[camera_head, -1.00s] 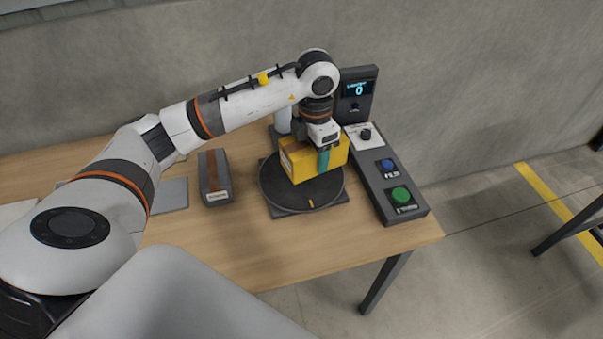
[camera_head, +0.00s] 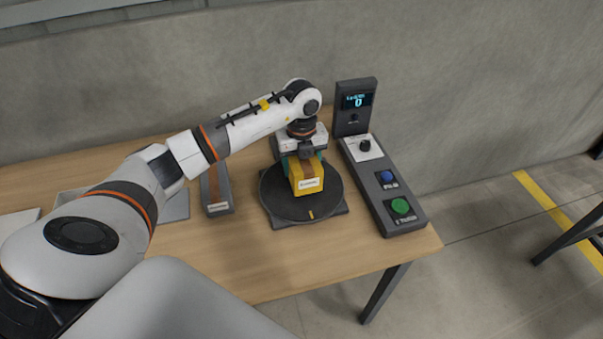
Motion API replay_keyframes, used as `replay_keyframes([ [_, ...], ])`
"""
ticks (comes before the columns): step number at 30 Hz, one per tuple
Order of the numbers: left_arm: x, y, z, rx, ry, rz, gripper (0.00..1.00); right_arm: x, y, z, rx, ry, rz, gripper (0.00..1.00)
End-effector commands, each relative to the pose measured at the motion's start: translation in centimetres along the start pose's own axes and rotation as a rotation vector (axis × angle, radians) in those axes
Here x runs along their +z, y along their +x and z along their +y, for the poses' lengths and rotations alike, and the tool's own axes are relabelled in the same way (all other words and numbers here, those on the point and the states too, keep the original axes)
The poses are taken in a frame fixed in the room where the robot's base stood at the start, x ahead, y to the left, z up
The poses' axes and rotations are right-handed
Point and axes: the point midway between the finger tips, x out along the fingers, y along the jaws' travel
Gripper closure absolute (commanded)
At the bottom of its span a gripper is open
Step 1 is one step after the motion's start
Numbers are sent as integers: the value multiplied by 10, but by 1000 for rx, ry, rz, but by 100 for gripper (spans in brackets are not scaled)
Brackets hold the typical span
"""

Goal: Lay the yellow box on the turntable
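The yellow box (camera_head: 308,181) has a brown tape strip on top and a white label on its near end. It is at the middle of the black round turntable (camera_head: 280,205), its label end turned towards me. I cannot tell whether it touches the disc. My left gripper (camera_head: 304,160) comes down over the box from above, with teal fingers on either side of it, shut on it. The far part of the box is hidden under the gripper. My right gripper is not in view.
A control panel (camera_head: 402,222) with blue and green buttons and a knob stands right, below a display (camera_head: 355,117) reading 0. A grey tray (camera_head: 177,208) is at left. The table front is clear.

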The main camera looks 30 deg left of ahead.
Motion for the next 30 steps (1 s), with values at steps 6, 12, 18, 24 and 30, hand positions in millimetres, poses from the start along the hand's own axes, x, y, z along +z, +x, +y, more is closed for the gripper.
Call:
replay_keyframes([
  [6, 0, 16, 0, 1, 2, 1, 78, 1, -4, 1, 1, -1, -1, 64],
  [12, 0, 40, 1, 3, 3, 2, 78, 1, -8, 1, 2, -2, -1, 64],
  [18, -1, 41, 1, 4, 3, 3, 78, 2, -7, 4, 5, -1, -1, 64],
  [24, 0, 45, 0, 2, 3, 2, 30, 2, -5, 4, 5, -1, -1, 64],
  [30, 0, 45, 0, 1, 3, 2, 15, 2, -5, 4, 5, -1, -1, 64],
])
